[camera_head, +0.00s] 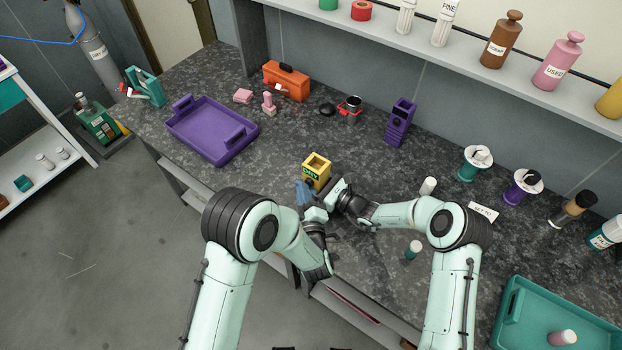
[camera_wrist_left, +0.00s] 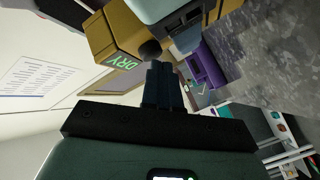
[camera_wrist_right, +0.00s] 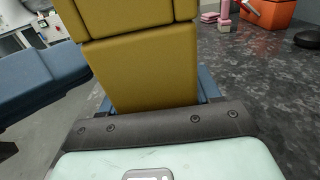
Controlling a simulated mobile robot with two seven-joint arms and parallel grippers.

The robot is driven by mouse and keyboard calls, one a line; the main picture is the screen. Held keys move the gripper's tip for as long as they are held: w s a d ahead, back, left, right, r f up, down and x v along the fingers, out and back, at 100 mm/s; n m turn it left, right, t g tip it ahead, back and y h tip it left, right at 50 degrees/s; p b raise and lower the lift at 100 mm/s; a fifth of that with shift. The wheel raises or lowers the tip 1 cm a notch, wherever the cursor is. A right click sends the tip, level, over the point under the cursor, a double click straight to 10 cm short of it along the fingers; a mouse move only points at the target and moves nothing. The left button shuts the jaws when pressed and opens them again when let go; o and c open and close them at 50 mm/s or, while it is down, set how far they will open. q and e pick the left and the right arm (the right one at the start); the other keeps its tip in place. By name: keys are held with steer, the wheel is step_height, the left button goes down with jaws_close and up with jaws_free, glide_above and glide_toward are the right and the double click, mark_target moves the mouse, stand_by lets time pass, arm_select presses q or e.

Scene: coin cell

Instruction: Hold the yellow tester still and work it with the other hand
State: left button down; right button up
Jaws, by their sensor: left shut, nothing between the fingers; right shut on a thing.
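The yellow tester (camera_head: 317,168) stands upright on the dark stone worktop near its front edge, with a green display reading DRY, clear in the left wrist view (camera_wrist_left: 122,62). A dark round knob (camera_wrist_left: 150,50) sits on its face below the display. My right gripper (camera_head: 325,187) is shut on the tester's body, which fills the space between its fingers in the right wrist view (camera_wrist_right: 145,70). My left gripper (camera_head: 304,193) is shut and empty, its blue fingertips (camera_wrist_left: 163,72) right at the knob. I cannot tell whether they touch it.
A purple tray (camera_head: 212,130) lies to the left, and an orange toolbox (camera_head: 286,80) and a purple holder (camera_head: 400,123) stand behind. A teal tray (camera_head: 510,318) lies at lower right.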

arm_select(q)
steer(key=shift+w+d, duration=0.25)
steer(key=shift+w, duration=0.1)
stand_by(0.5)
steer(key=shift+s, duration=0.1)
steer(key=shift+s+a, duration=0.5)
steer(key=shift+s, duration=0.1)
steer(key=s+a, duration=0.3)
steer(key=s, duration=0.2)
steer(key=shift+a, duration=0.25)
stand_by(0.6)
arm_select(e)
steer(key=o, duration=1.3)
steer(key=shift+c, duration=0.2)
